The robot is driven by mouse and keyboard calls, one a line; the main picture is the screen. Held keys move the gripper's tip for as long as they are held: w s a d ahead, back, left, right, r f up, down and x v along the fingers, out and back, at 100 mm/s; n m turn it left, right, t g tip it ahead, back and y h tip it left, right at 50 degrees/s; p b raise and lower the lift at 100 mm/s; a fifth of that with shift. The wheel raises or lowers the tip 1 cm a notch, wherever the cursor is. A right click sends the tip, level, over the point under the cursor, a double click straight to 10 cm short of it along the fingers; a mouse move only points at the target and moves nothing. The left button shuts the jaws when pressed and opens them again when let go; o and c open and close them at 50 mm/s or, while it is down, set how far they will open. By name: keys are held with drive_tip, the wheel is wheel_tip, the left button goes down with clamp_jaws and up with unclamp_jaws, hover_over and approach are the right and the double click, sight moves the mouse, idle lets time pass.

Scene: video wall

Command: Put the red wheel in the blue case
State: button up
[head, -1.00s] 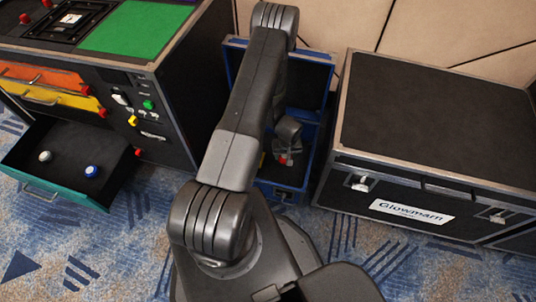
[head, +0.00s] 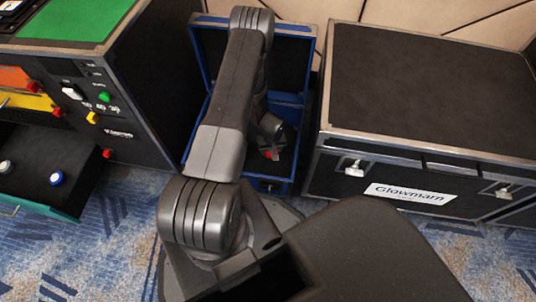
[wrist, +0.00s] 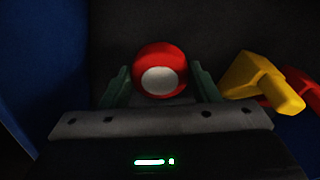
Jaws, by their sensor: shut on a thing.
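The red wheel (wrist: 160,58) with a pale centre shows in the wrist view between the two fingers of my gripper (wrist: 161,82), which is shut on it. In the head view my gripper (head: 271,150) is down inside the open blue case (head: 207,110), and a bit of red shows at its tip. Blue wall shows at the left of the wrist view, with a dark surface behind the wheel. My arm hides part of the case. I cannot tell whether the wheel touches the case floor.
In the wrist view a yellow piece (wrist: 262,82) and a red piece lie right of my gripper. A closed black Glowmarn case (head: 420,100) stands to the right. A black cabinet (head: 140,90) with an open teal drawer (head: 60,208) stands left.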

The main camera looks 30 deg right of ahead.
drive_tip(key=shift+f+b, duration=0.5)
drive_tip(key=shift+f, duration=1.6)
drive_tip(key=shift+f+b, duration=0.2)
drive_tip(key=shift+b, duration=0.1)
drive_tip(key=o, duration=1.1)
drive_tip(key=shift+r, duration=0.1)
drive_tip(key=shift+c, duration=0.2)
drive_tip(key=r+p, duration=0.1)
drive_tip(key=r, duration=0.3)
drive_tip(key=s+r+p, duration=0.1)
drive_tip(key=r, duration=0.3)
drive_tip(key=r+p, duration=0.1)
drive_tip(key=r, duration=0.3)
drive_tip(key=shift+s+a+r, duration=0.1)
drive_tip(key=shift+s+a, duration=0.1)
